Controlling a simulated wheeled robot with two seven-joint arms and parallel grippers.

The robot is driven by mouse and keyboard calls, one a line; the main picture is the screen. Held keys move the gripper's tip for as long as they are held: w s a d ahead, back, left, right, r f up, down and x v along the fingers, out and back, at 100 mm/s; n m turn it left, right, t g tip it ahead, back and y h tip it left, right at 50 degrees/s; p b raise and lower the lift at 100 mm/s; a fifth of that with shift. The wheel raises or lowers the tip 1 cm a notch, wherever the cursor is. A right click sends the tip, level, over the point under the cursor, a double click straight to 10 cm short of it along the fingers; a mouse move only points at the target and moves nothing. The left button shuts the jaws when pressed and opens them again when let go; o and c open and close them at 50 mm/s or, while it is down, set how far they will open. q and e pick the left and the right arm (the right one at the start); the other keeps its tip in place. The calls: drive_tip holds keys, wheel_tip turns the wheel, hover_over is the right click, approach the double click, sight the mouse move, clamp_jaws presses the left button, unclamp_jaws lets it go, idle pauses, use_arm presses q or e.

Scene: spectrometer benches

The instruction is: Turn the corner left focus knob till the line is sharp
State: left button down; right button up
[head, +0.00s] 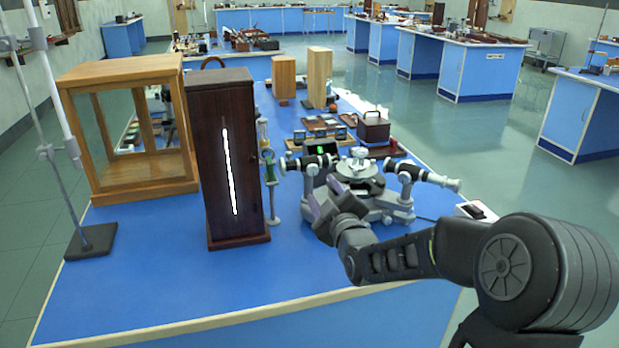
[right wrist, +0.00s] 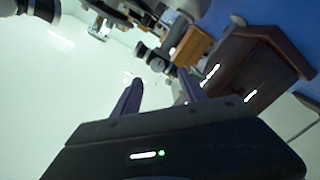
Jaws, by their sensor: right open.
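The spectrometer (head: 398,205) stands on the blue bench, with a round table in its middle and a tube out to each side. Its left tube (head: 309,161) points toward the tall dark wooden box (head: 225,110), whose front shows a bright white vertical line. The box also shows tilted in the right wrist view (right wrist: 282,62). I cannot make out the focus knob. My right gripper (head: 328,192) is at the front left of the spectrometer and hides part of it. In the right wrist view its two fingers (right wrist: 160,93) are apart with nothing between them. My left gripper is not in view.
A wood-framed case (head: 125,70) stands left of the dark box, and a stand with a rod (head: 92,241) is at the bench's left edge. The bench front is clear.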

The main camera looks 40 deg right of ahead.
sight(313, 171)
drive_tip(key=shift+r+x, duration=0.1)
drive_tip(key=shift+x, duration=1.9)
drive_tip(key=shift+r+x, duration=0.15)
drive_tip(key=shift+x, duration=1.9)
drive_tip(key=shift+s+d, duration=0.15)
drive_tip(key=shift+d, duration=0.05)
drive_tip(key=shift+c, duration=0.4)
clamp_jaws()
